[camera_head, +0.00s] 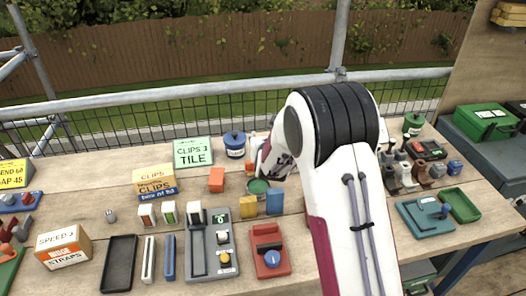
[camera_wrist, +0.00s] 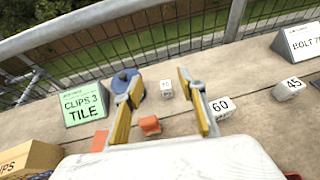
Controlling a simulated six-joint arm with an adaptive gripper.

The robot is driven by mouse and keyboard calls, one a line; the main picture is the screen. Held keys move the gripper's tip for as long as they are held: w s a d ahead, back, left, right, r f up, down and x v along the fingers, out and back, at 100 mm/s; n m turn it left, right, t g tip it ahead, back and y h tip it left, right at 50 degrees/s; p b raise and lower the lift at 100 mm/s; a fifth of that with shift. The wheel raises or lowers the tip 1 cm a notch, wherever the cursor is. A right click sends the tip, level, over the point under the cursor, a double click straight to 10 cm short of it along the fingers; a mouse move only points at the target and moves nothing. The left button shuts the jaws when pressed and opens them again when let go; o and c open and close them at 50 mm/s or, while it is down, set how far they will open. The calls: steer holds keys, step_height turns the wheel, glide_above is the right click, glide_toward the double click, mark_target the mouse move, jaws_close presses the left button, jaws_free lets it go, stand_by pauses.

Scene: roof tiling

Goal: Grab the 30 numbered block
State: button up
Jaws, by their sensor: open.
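In the wrist view, a small white block (camera_wrist: 166,89) stands on the wooden bench between and beyond my fingertips. Its printed number is too small to read surely. Another white block marked 60 (camera_wrist: 221,108) is close beside my right finger, and a white block marked 45 (camera_wrist: 289,88) lies farther right. My gripper (camera_wrist: 160,80) is open, with two yellow-and-grey fingers spread apart and nothing between them. In the head view, my gripper (camera_head: 273,160) is largely hidden behind my white arm, above the middle of the bench.
A blue round container (camera_wrist: 126,80) stands near my left finger, with a green CLIPS 3 TILE sign (camera_wrist: 84,106) left of it. An orange block (camera_wrist: 150,125) lies nearer. A BOLT sign (camera_wrist: 300,42) stands right. Mesh and rail (camera_head: 110,95) bound the bench's far edge.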

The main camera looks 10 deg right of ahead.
steer(key=shift+f, duration=0.15)
step_height(320, 180, down, 8)
steer(key=shift+r, duration=0.15)
steer(key=shift+x, duration=0.9)
stand_by(0.3)
steer(key=shift+x, duration=2.85)
jaws_close()
